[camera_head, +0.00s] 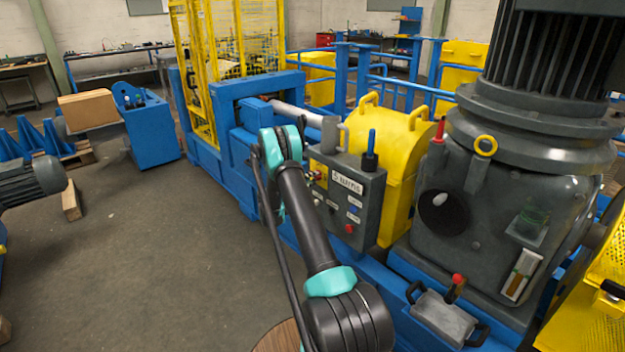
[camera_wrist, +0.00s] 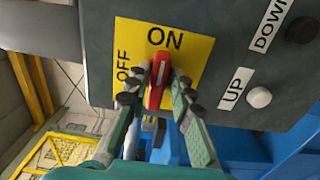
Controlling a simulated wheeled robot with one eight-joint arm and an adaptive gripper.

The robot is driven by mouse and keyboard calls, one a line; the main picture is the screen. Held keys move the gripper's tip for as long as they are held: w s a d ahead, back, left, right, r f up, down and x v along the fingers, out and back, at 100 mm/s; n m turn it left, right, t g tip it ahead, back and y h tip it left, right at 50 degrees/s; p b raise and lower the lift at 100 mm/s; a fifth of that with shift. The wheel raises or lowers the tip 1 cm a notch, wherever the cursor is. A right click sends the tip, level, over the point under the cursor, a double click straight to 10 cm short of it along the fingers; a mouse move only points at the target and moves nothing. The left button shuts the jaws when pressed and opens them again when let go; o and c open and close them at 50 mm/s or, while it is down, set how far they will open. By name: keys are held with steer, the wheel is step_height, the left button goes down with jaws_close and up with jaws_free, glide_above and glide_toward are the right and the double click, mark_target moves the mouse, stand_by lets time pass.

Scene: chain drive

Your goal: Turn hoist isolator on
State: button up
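The isolator's red handle (camera_wrist: 158,82) sits on a yellow plate (camera_wrist: 196,52) marked ON and OFF. In the wrist view, the handle's upper end lies just under the word ON, and OFF is off to its left. My gripper (camera_wrist: 160,78) has one finger on each side of the handle, with the tips close in against it. In the head view, the plate (camera_head: 319,173) is at the left of the dark control box (camera_head: 350,200), partly hidden by my arm. My fingers are not clearly visible there.
UP (camera_wrist: 259,97) and DOWN (camera_wrist: 302,30) buttons are right of the plate in the wrist view. A yellow cover (camera_head: 385,150) stands behind the box, and a large grey motor unit (camera_head: 535,180) is to its right. Open floor (camera_head: 160,250) lies to the left.

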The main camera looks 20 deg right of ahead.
steer(key=shift+o, duration=1)
steer(key=shift+a, duration=0.1)
steer(key=v, duration=1.1)
steer(key=shift+s+a, duration=0.15)
steer(key=shift+a, duration=0.2)
steer(key=shift+r, duration=0.1)
